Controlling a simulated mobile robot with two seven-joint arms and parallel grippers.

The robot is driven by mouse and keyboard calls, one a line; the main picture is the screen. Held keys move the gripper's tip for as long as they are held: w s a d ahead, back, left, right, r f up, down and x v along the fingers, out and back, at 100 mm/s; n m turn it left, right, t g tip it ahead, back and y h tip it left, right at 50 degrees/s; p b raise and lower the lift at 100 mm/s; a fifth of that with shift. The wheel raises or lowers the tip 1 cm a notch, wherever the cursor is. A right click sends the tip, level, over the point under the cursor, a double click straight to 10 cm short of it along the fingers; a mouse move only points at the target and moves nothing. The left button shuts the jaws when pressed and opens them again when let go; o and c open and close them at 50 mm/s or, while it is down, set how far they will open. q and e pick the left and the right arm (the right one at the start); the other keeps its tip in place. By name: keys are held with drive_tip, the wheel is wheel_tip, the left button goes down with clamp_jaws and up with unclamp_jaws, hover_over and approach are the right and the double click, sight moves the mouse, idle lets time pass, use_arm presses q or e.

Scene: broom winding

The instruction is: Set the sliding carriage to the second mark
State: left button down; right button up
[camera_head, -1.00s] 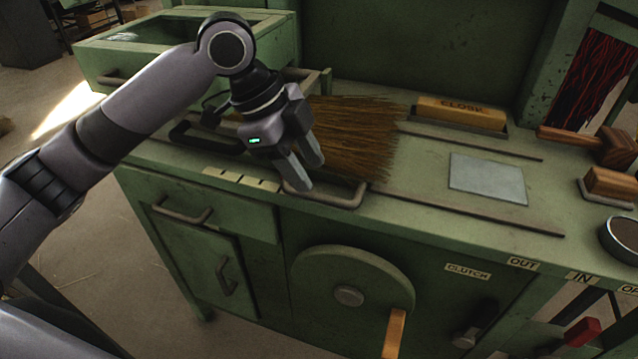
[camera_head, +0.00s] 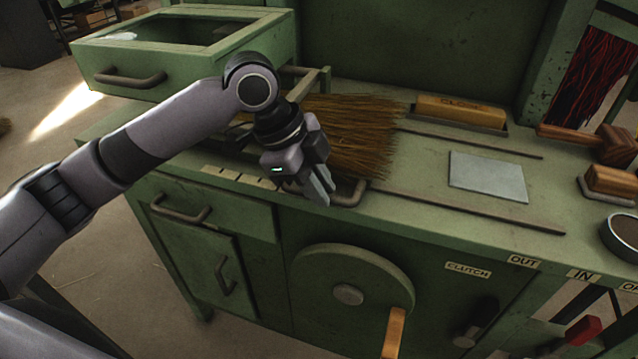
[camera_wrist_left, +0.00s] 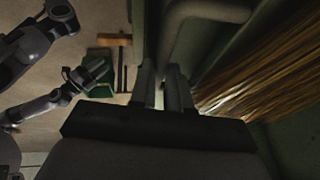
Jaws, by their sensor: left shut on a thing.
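The carriage handle (camera_head: 352,192), a grey looped bar, juts from the bench's front edge below the broom bristles (camera_head: 352,132). My left gripper (camera_head: 324,194) points down at the left part of this handle and is shut on it; the contact itself is mostly hidden. In the left wrist view the two fingers (camera_wrist_left: 163,90) are close together, with a rounded grey bar (camera_wrist_left: 212,12) beyond them. The strip of marks (camera_head: 240,178) lies on the bench edge left of the gripper. The carriage body is largely hidden by my arm and the bristles. My right gripper (camera_wrist_left: 92,72) shows small in the left wrist view.
Two rails (camera_head: 470,213) run right along the bench, with a grey plate (camera_head: 487,176) between them. A CLOSE block (camera_head: 460,111) stands behind. A crank wheel (camera_head: 345,290) and clutch lever (camera_head: 478,322) are on the front. An open drawer box (camera_head: 190,48) stands behind my arm.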

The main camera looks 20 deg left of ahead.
sight(296, 190)
use_arm(q)
drive_tip(key=shift+a+r+p, duration=0.1)
drive_tip(key=shift+a+p, duration=0.2)
drive_tip(key=a+p, duration=0.1)
drive_tip(key=a, duration=0.2)
drive_tip(key=shift+a+p, duration=0.15)
drive_tip(key=shift+p, duration=0.25)
drive_tip(key=shift+a, duration=0.15)
drive_tip(key=c, duration=1.1)
unclamp_jaws()
use_arm(e)
drive_tip(key=shift+s+d+r, duration=0.2)
drive_tip(key=shift+d+r, duration=0.1)
drive_tip(key=shift+r, duration=0.35)
